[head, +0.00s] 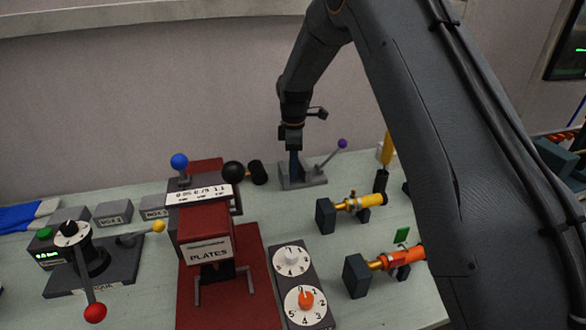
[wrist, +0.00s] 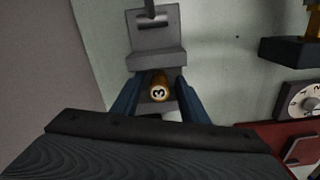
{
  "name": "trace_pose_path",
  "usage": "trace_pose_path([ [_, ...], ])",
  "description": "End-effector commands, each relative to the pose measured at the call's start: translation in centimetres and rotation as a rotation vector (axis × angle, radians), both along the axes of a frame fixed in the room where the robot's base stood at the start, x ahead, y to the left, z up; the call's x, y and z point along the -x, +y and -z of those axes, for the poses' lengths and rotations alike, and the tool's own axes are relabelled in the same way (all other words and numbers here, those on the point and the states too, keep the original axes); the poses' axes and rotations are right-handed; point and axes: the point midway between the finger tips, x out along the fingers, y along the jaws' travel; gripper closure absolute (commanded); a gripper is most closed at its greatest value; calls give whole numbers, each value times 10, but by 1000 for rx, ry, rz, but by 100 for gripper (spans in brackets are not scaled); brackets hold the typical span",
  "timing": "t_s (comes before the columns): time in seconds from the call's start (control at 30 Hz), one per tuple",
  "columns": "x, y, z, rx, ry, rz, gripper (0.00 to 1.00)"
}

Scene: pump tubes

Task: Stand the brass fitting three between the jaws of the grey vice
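The brass fitting three (wrist: 159,88) shows its round end with a 3 in the wrist view. It appears upright at the grey vice (wrist: 156,62), beside the wide grey jaw; how deep it sits is hidden. My gripper (wrist: 159,82) has its blue fingers on either side of the fitting, with a visible gap on both sides, so it looks open. In the head view the vice (head: 312,181) stands at the back of the bench with a purple-knobbed lever, and my gripper (head: 295,162) points down over it, hiding the fitting.
A red plates press (head: 207,240) stands left of the vice, with a black ball knob (head: 233,172) near it. Yellow (head: 358,204) and orange (head: 398,258) tube fixtures are to the right. A dial box (head: 295,285) is in front. Bare bench lies between them.

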Motion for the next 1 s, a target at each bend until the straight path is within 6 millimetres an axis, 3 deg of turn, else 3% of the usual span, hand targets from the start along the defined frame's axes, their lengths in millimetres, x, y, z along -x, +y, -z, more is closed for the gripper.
trace_pose_path([
  [0.53,0,0,-98,-1,-4,0,60],
  [0.73,1,0,-114,-1,-2,0,60],
  [1.0,1,0,-117,0,-1,0,60],
])
